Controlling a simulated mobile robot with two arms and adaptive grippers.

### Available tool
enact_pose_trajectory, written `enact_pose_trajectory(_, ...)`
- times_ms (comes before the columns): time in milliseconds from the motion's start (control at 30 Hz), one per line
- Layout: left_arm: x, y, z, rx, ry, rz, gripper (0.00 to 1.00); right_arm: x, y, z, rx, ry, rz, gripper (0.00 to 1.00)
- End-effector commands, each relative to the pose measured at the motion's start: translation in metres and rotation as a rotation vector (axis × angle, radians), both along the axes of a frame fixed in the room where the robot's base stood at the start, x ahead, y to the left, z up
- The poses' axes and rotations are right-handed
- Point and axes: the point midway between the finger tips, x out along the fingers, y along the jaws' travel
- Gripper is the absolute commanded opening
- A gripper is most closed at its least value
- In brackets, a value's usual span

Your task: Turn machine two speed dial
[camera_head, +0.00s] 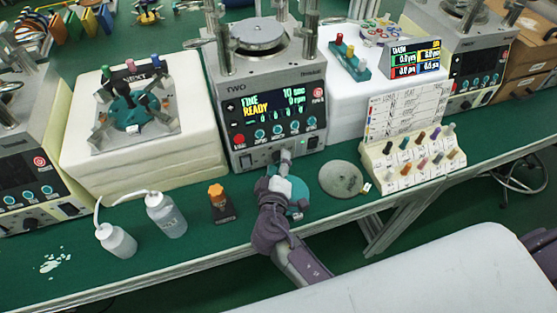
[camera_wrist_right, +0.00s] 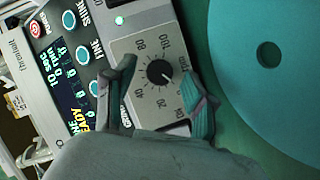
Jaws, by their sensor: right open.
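Machine two (camera_head: 262,85), a grey unit marked TWO, stands at the middle of the bench. Its lit display (camera_head: 270,108) reads FINE, 10 sec, READY and 0 rpm. In the right wrist view its speed dial (camera_wrist_right: 160,73) is a small black knob on a grey panel with a printed scale up to 100. My right gripper (camera_head: 283,163) is at the lower front of the machine and hides the dial in the head view. In the wrist view its fingers (camera_wrist_right: 160,94) are open, one on each side of the dial; whether they touch it I cannot tell. My left gripper is not in view.
A teal disc (camera_wrist_right: 268,52) lies beside the panel, partly under my right arm in the head view. A grey round plate (camera_head: 341,179) and a rack of coloured pegs (camera_head: 411,170) are to the right.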

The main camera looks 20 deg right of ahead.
Motion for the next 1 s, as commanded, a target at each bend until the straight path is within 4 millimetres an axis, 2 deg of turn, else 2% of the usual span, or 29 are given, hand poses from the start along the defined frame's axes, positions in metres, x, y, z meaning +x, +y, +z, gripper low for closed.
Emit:
enact_pose_trajectory(100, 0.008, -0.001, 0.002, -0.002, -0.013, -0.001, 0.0, 0.006, -0.002, -0.001, 0.0, 0.0, 0.0, 0.55)
enact_pose_trajectory(367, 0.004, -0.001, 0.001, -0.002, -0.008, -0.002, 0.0, 0.007, -0.003, -0.002, 0.0, 0.001, 0.001, 0.55)
enact_pose_trajectory(467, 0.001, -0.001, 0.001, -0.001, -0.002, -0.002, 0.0, 0.006, -0.003, -0.002, 0.0, 0.0, 0.0, 0.42)
enact_pose_trajectory(700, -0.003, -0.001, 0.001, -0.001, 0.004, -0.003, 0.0, 0.006, -0.003, -0.002, 0.0, 0.0, 0.0, 0.02)
enact_pose_trajectory(1000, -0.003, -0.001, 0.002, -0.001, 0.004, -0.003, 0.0, 0.006, -0.003, -0.001, 0.027, 0.0, -0.001, 0.0)
